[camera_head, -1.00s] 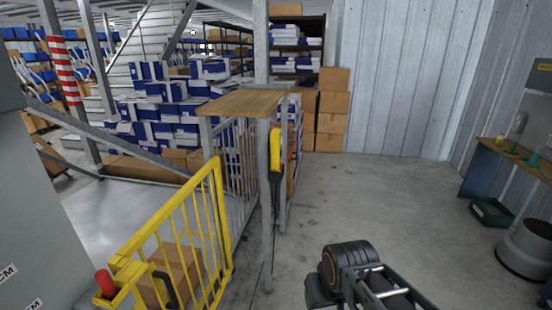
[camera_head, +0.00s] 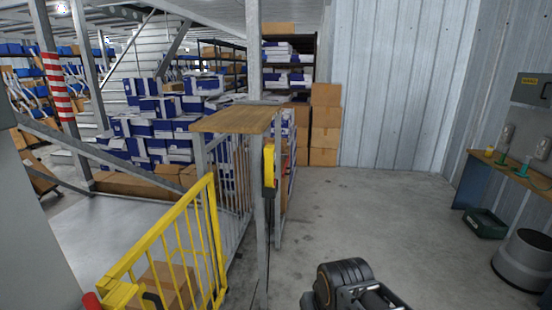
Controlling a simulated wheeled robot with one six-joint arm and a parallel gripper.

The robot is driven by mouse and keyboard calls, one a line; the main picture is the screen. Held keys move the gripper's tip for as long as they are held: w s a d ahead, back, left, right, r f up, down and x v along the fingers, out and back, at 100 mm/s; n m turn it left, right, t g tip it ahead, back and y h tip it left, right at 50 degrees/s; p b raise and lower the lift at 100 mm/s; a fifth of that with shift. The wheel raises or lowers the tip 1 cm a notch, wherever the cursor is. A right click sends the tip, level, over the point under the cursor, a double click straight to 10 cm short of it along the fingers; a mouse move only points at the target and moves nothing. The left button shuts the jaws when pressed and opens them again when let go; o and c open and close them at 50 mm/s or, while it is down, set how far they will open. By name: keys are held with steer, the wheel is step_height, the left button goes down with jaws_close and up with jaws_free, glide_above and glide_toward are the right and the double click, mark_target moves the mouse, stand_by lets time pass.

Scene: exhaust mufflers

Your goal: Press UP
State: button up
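A yellow control box (camera_head: 269,163) with a dark lower part hangs on a grey metal post in the middle of the head view. Its buttons and any UP label are too small or turned away to read. Part of my arm, a dark rounded joint with metal bars, shows at the bottom, right of the post and apart from the box. My gripper's fingers are not visible.
A yellow gate (camera_head: 165,245) stands left of the post, with a cardboard box (camera_head: 168,283) behind its bars. A wooden board (camera_head: 235,120) tops the railing. Stacked cartons (camera_head: 325,125) stand behind. The floor to the right is clear up to a green bin (camera_head: 484,224).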

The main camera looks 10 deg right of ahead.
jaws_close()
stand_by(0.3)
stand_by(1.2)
